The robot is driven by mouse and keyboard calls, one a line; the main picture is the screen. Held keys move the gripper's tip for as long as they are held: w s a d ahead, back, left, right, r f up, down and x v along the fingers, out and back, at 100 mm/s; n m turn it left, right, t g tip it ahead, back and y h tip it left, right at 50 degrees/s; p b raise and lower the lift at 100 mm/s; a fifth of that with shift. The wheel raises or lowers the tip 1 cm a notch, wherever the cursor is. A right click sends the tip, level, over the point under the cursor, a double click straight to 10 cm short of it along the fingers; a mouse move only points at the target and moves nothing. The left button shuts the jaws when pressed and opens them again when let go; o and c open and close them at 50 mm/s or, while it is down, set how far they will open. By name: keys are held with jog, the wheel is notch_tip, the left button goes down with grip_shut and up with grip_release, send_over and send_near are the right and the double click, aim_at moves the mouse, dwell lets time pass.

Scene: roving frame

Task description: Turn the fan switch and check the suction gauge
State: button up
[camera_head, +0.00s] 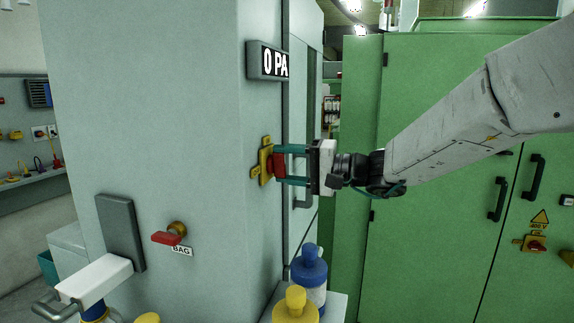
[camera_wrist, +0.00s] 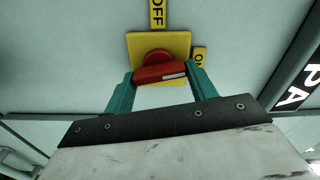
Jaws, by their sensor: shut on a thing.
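The fan switch is a red knob (camera_head: 279,164) on a yellow plate (camera_head: 264,162) on the side of the grey-green cabinet. It also shows in the wrist view as a red handle (camera_wrist: 160,72) with a white mark, between an OFF label (camera_wrist: 157,12) and an ON label (camera_wrist: 199,58). My gripper (camera_head: 282,165) is shut on the red knob, one teal finger on each end. The suction gauge (camera_head: 272,63) above reads 0 PA; part of it shows in the wrist view (camera_wrist: 296,92).
A red handle (camera_head: 166,238) marked BAG is on the cabinet's front face. Blue-capped (camera_head: 309,270) and yellow-capped (camera_head: 295,305) bottles stand below my gripper. A green cabinet (camera_head: 440,130) with dark handles stands at the right, behind my arm.

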jog(key=shift+f+m, duration=0.1)
jog(key=shift+m, duration=1)
jog(key=o, duration=1)
jog(key=shift+v, duration=3.95)
jog(key=shift+m, duration=0.3)
